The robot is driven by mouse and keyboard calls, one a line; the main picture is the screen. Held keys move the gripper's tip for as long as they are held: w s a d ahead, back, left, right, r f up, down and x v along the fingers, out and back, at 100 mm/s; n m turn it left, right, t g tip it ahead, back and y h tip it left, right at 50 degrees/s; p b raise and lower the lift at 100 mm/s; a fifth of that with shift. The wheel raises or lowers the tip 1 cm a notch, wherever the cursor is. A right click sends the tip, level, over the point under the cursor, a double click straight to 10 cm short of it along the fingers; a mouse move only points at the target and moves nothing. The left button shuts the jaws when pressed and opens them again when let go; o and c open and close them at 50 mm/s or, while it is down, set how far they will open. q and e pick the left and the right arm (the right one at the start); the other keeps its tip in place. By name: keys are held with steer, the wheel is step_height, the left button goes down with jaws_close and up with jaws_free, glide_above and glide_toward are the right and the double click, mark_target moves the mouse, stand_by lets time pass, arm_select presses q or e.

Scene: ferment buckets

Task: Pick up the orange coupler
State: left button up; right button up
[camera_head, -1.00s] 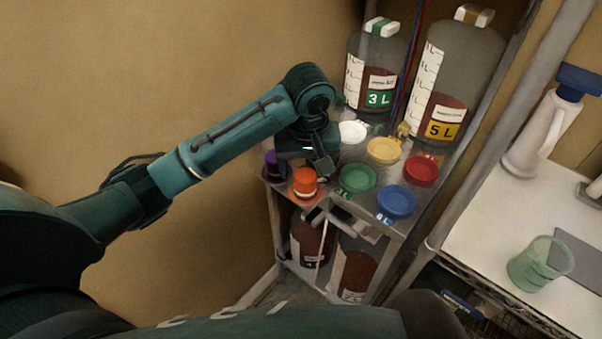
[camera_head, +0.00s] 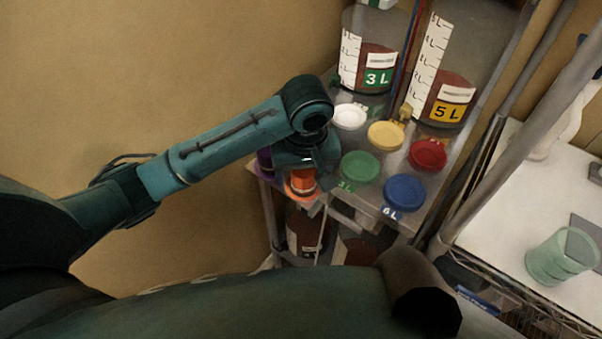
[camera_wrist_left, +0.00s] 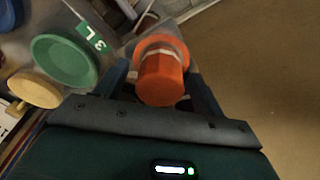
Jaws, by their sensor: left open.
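The orange coupler (camera_head: 301,181) stands on the metal shelf near its front left corner, beside the purple coupler (camera_head: 265,160). In the left wrist view the orange coupler (camera_wrist_left: 161,80) has a flange at its far end and a pale band. My left gripper (camera_head: 306,168) is over the orange coupler, hiding part of it. In the left wrist view the open fingers (camera_wrist_left: 160,85) lie on either side of the coupler; whether they touch it I cannot tell. My right gripper is not in view.
Green (camera_head: 360,166), blue (camera_head: 404,193), red (camera_head: 428,154), yellow (camera_head: 385,135) and white (camera_head: 349,116) round lids lie close by on the shelf. The 3 L (camera_head: 368,62) and 5 L (camera_head: 443,95) vessels stand behind. A green beaker (camera_head: 560,257) stands on the white bench at right.

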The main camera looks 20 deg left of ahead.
arm_select(q)
steer(key=shift+d+r, duration=0.1)
steer(key=c, duration=1.1)
